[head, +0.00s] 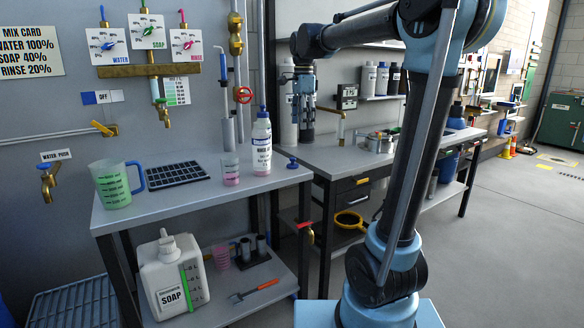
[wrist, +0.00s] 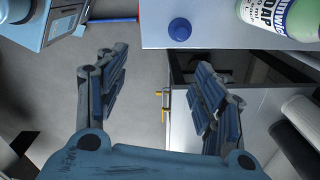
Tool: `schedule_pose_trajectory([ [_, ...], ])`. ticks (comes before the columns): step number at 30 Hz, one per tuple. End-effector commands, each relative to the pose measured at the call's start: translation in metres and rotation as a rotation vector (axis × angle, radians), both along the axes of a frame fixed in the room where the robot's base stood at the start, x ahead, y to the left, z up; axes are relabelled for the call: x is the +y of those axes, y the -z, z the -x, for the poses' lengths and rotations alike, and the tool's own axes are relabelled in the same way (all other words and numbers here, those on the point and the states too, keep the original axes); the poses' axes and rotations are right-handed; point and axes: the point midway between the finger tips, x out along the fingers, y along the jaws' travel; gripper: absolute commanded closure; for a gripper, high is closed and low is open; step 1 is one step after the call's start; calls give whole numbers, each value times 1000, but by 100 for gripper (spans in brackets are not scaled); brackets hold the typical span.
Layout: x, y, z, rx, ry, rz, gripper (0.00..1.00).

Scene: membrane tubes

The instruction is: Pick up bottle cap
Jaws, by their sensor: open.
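The blue bottle cap (head: 292,162) lies on the front right corner of the left bench top. It also shows in the wrist view (wrist: 180,29), at the top, near the bench edge and beyond the fingertips. My gripper (head: 305,138) points down in the head view, above and slightly right of the cap. In the wrist view its two blue fingers (wrist: 160,75) are wide apart with nothing between them.
A small beaker of pink liquid (head: 230,170), a black rack (head: 177,174) and a green jug (head: 115,185) stand further left on the bench. A second bench (head: 345,160) is to the right. The bench top around the cap is clear.

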Motion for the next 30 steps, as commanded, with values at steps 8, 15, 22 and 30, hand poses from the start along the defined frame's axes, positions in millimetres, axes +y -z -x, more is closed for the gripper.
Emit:
schedule_pose_trajectory([
  [8, 34, -14, -28, 19, 136, 5, 38],
  [15, 36, 13, -30, 20, 148, 6, 38],
  [22, 36, 53, -30, 20, 147, 6, 38],
  [30, 35, 95, -30, 20, 147, 6, 38],
])
